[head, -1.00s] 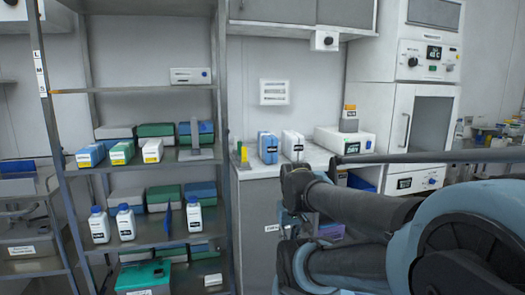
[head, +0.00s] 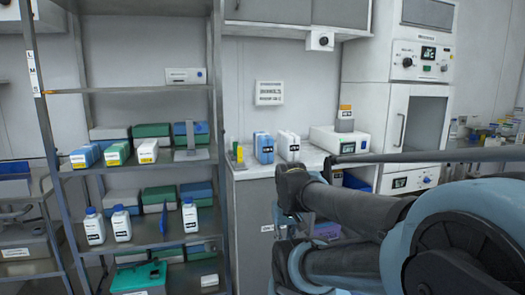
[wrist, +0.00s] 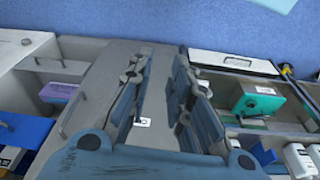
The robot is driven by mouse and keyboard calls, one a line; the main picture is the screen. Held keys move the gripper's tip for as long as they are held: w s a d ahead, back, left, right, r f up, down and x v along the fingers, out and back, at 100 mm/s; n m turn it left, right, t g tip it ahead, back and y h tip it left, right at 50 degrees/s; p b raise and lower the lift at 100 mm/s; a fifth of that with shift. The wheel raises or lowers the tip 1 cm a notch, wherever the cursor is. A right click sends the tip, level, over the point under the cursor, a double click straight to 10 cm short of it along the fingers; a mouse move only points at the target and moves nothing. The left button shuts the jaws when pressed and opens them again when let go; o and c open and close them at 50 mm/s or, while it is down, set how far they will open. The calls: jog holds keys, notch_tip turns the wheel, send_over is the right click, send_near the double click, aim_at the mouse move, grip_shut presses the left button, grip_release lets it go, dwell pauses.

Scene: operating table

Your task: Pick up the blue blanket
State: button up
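No item is clearly a blue blanket. Blue, box-like folded or stacked pieces lie on the metal shelf in the head view, one on the upper level (head: 190,128) and one on the level below (head: 196,189). I cannot tell whether either is cloth. My gripper (wrist: 160,70) is open in the wrist view, its two dark fingers apart with nothing between them. It points down past a grey surface. A speckled blue surface (wrist: 150,22) fills the top of that view, probably floor. A pale blue piece (wrist: 275,4) is cut off at the top right.
The shelf rack (head: 45,110) stands left, with white bottles (head: 94,227) and a green case (head: 138,276). A counter (head: 250,172) with blue and white containers stands right of it, beside a tall white oven unit (head: 412,110). The rack's upright posts are obstacles.

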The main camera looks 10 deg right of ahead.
jog(key=o, duration=0.9)
notch_tip(320, 180, up, 3)
jog(key=shift+w+f, duration=0.15)
jog(key=shift+o, duration=0.9)
jog(key=w+r, duration=1)
jog(key=r, duration=0.3)
jog(key=shift+w+t, duration=0.2)
jog(key=shift+t, duration=0.2)
jog(key=w+r+t, duration=0.1)
jog(key=w+r, duration=2.4)
send_near(263, 134)
jog(key=shift+n, duration=0.4)
jog(key=x, duration=0.2)
jog(key=s+x, duration=0.1)
jog(key=x, duration=0.2)
jog(key=shift+f, duration=0.45)
jog(key=x, duration=0.4)
jog(key=shift+w, duration=0.45)
jog(key=shift+w+f, duration=0.1)
jog(key=shift+f, duration=0.35)
jog(key=shift+f, duration=0.25)
